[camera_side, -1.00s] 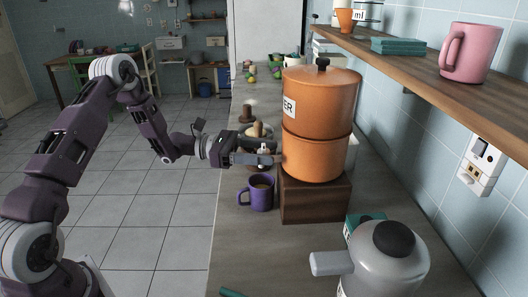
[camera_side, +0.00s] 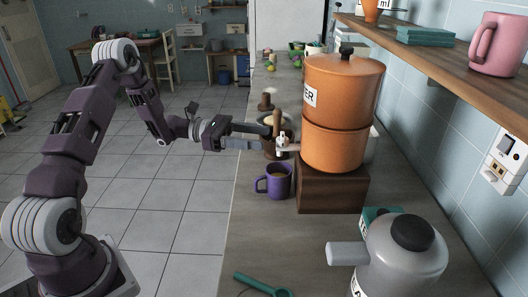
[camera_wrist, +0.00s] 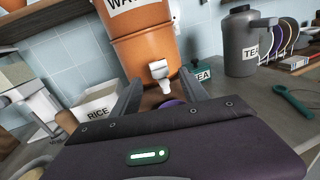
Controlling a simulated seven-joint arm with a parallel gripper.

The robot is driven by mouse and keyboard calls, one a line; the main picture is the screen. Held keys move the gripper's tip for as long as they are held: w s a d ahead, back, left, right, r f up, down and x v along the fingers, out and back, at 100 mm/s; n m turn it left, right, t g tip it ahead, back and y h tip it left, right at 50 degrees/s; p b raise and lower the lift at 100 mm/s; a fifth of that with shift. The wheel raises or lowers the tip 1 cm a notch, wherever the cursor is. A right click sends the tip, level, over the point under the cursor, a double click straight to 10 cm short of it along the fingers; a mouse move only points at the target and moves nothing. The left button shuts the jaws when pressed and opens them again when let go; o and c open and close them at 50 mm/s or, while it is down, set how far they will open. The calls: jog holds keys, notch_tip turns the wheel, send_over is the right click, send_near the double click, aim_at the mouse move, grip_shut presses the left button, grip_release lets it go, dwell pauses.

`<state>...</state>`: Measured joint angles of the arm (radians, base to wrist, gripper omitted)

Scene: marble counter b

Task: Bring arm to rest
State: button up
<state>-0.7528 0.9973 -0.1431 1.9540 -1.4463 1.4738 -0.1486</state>
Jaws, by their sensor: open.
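My gripper (camera_side: 262,138) is open and empty over the counter edge, left of the orange water dispenser (camera_side: 335,145). Its two fingers (camera_wrist: 160,88) are spread apart in the wrist view and point toward the dispenser's white tap (camera_wrist: 160,74). The tap (camera_side: 284,143) is clear of the fingers. A purple mug (camera_side: 278,182) with brownish contents stands upright on the counter below the gripper, in front of the dispenser's dark wooden stand (camera_side: 332,192). Only a little purple of the mug (camera_wrist: 172,104) shows above my gripper body in the wrist view.
A grey tea canister (camera_side: 400,255) stands on the near counter, with a teal utensil (camera_side: 262,284) left of it. A rice box (camera_wrist: 98,108) shows left in the wrist view. A wooden shelf (camera_side: 440,62) runs above the counter's right side. The floor left is open.

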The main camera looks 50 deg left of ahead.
jog(key=s+d+r+m+g+y, duration=0.2)
jog(key=s+d+r+m+g, duration=0.25)
jog(key=s+d+m, duration=0.2)
jog(key=s+d+r+m+g+y, duration=0.2)
jog(key=s+d+r+m+g, duration=0.3)
jog(key=d, duration=0.3)
jog(key=s+a+m+t+y, duration=0.2)
jog(key=s+m+y, duration=0.3)
jog(key=s, duration=0.5)
jog(key=s+a+m+t+y, duration=0.3)
jog(key=s+m+y, duration=0.3)
jog(key=s, duration=0.4)
jog(key=shift+r+m, duration=0.25)
jog(key=shift+m, duration=0.4)
